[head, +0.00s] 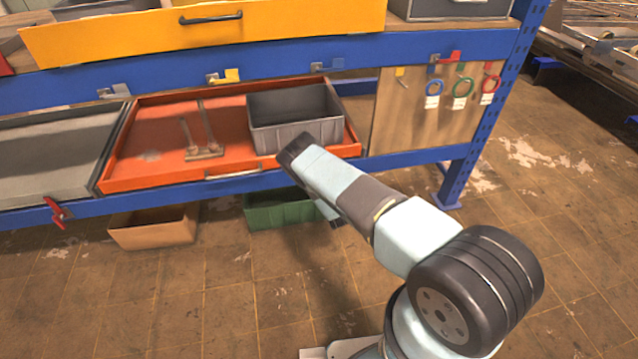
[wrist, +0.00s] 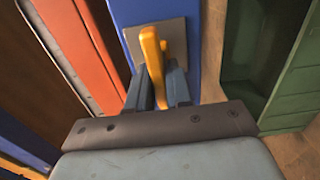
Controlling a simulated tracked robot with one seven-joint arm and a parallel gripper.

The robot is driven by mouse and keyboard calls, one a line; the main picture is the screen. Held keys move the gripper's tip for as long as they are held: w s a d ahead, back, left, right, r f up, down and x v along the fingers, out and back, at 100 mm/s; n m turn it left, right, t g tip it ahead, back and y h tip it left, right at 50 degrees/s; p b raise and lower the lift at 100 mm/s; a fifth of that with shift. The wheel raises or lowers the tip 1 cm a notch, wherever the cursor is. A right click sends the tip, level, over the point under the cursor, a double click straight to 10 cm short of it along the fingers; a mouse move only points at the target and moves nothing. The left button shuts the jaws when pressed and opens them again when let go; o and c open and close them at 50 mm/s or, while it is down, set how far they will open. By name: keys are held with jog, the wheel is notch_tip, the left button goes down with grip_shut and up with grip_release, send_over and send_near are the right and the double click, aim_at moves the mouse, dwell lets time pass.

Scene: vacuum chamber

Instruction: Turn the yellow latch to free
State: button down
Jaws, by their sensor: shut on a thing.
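In the wrist view a yellow latch (wrist: 150,45) stands out from a grey metal plate (wrist: 183,42) on a blue beam. My gripper (wrist: 161,84) is shut on the latch's lower end, one finger on each side. In the head view my arm covers the held latch, and my fingers cannot be made out. Another yellow latch (head: 230,76) shows on the upper blue beam in the head view, apart from my arm.
An orange drawer (head: 130,150) holds a grey bin (head: 290,136) just behind my arm. A green crate (head: 262,212) and a cardboard box (head: 152,229) sit below. A red latch (head: 58,212) is at the lower left. The floor (head: 230,300) in front is clear.

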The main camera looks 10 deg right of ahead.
jog(key=shift+s+a+f, duration=0.1)
jog(key=shift+s+f, duration=0.15)
jog(key=shift+f, duration=0.1)
jog(key=c, duration=1.3)
grip_release()
jog(key=shift+w, duration=0.1)
jog(key=shift+o, duration=1.3)
jog(key=shift+w+r, duration=0.1)
jog(key=shift+r, duration=0.05)
jog(key=s+d, duration=0.1)
jog(key=s, duration=1.2)
jog(key=shift+s+d, duration=0.3)
jog(key=shift+s, duration=0.05)
